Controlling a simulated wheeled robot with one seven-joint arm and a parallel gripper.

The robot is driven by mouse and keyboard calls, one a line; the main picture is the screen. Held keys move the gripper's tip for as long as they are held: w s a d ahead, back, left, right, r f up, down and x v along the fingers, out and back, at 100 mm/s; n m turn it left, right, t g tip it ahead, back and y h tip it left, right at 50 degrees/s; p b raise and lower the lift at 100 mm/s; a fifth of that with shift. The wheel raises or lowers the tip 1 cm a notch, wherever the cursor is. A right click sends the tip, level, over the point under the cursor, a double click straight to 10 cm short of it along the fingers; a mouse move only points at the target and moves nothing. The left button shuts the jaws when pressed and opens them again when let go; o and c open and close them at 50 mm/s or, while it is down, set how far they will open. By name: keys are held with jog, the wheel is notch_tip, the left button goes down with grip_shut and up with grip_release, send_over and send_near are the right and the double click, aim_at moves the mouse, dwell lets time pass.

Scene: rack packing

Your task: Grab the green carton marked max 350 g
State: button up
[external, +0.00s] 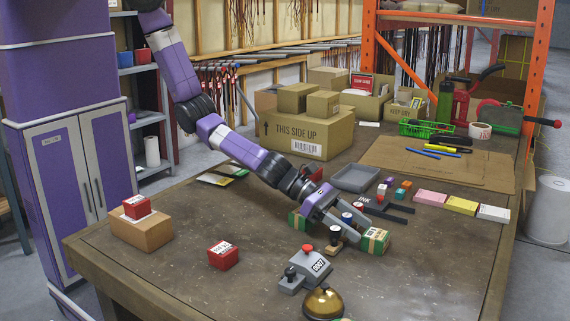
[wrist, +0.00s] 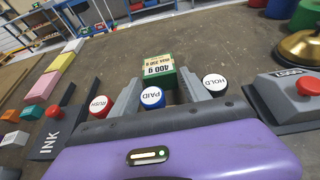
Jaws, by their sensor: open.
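A green carton (wrist: 158,68) with a pale top label stands just ahead of my fingertips in the wrist view. The label is upside down and seems to read 400 g and max 350 g. In the external view a green carton (external: 375,241) with a pale label sits at the right of my gripper (external: 338,227). Another green carton (external: 296,220) is partly hidden at its left. My gripper is open and low over the table, its fingers spread toward the labelled carton. Nothing is held.
Stamps with round knobs marked RUSH (wrist: 100,106), PAID (wrist: 152,97) and HOLD (wrist: 214,84) stand close around the fingers. An ink pad (wrist: 48,143), a grey stamping device (external: 305,271) and a brass bell (external: 323,303) are near.

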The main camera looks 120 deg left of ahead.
jog(key=shift+b+x, duration=0.35)
jog(key=shift+x, duration=0.6)
grip_shut()
jog(key=shift+r, duration=0.2)
